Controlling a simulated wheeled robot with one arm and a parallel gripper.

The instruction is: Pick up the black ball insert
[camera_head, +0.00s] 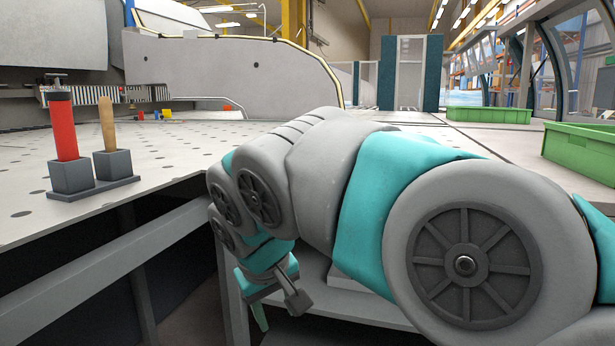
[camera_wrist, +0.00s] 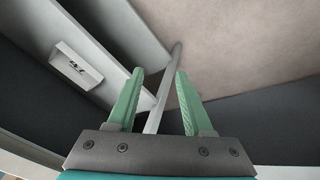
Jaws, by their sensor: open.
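I cannot make out a black ball insert for certain in either view. In the wrist view, a small pale rectangular piece (camera_wrist: 77,66) with dark marks on it sits at the upper left; what the marks are is too small to tell. My gripper (camera_wrist: 160,75) is open, its two green fingers apart with no object held between them. It points down past grey panels and a pale bar toward the floor. In the head view, my arm hangs down beside the perforated table, and my gripper is mostly hidden at its lower end.
A red cylinder (camera_head: 62,128) and a wooden handle (camera_head: 107,125) stand in a dark holder (camera_head: 95,188) on the perforated table (camera_head: 190,150). Green bins (camera_head: 580,150) (camera_head: 490,115) are at the right. A grey table frame (camera_head: 120,262) runs close to my arm.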

